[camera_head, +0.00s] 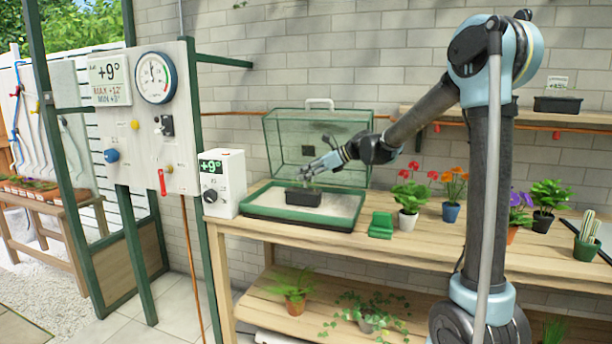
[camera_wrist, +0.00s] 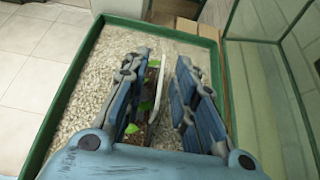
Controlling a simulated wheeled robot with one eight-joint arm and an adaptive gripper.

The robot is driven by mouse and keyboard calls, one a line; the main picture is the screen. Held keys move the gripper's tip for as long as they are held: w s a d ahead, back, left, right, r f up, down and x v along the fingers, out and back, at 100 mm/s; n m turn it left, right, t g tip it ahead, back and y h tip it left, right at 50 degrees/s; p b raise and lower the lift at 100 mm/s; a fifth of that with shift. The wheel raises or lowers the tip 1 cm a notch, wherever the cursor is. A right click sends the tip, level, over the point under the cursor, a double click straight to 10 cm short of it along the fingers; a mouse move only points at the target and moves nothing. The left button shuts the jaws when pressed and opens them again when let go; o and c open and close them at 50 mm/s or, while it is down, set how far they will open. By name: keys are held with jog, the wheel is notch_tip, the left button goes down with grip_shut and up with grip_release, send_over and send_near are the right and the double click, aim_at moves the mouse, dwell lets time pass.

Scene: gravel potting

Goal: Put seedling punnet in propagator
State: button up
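The seedling punnet (camera_head: 303,197), a small black tray, sits on the pale gravel of the propagator. The propagator (camera_head: 277,219) is a green-rimmed tray on the bench, its clear lid (camera_head: 341,130) raised behind it. My gripper (camera_head: 306,174) is just above the punnet. In the wrist view, its blue fingers (camera_wrist: 162,100) are apart, with green leaves, dark soil and a white strip between them. The fingers hide most of the punnet there. The propagator's green rim (camera_wrist: 68,92) and gravel surround them. I see no finger closed on the punnet.
A white control box (camera_head: 222,184) reading +9° stands left of the propagator. A small green container (camera_head: 381,225) and a red-flowered pot (camera_head: 409,218) stand to its right. The raised lid borders the right side of the wrist view.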

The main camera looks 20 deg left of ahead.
jog(key=v, duration=1.2)
